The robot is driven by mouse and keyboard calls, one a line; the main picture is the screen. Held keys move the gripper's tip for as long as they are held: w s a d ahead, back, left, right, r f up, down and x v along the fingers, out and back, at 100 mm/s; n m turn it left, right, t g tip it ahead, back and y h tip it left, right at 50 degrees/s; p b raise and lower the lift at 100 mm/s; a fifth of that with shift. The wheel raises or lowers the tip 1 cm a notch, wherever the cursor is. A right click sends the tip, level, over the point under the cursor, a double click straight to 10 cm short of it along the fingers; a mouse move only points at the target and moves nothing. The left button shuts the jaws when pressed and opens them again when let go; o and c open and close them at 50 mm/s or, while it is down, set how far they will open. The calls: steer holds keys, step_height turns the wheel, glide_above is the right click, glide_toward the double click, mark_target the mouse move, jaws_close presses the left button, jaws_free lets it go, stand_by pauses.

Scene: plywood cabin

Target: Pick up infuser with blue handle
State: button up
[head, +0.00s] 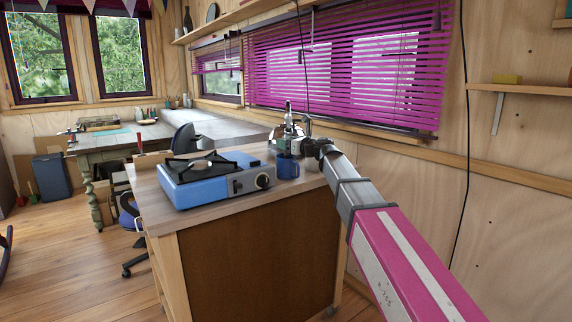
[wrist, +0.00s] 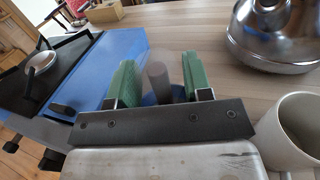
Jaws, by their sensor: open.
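My gripper (wrist: 158,78) is open in the wrist view, with a green pad on each finger. An upright dark grey cylinder (wrist: 157,76) with a blue part at its base (wrist: 174,93) stands between the fingers, with gaps on both sides. It may be the infuser's handle, but its lower part is hidden behind the gripper's bar, so I cannot confirm this. In the head view my arm reaches over the far right of the counter, and the fingers cannot be made out there.
A blue camping stove (head: 215,181) with a small metal item (head: 209,158) on it stands left. A shiny kettle (wrist: 270,35) is at the upper right and a pale mug (wrist: 290,130) close to the right. A blue mug (head: 287,167) stands on the wooden counter (head: 240,208).

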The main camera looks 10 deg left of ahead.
jaws_close()
step_height(320, 180, up, 10)
stand_by(0.6)
steer(key=shift+r, duration=1.35)
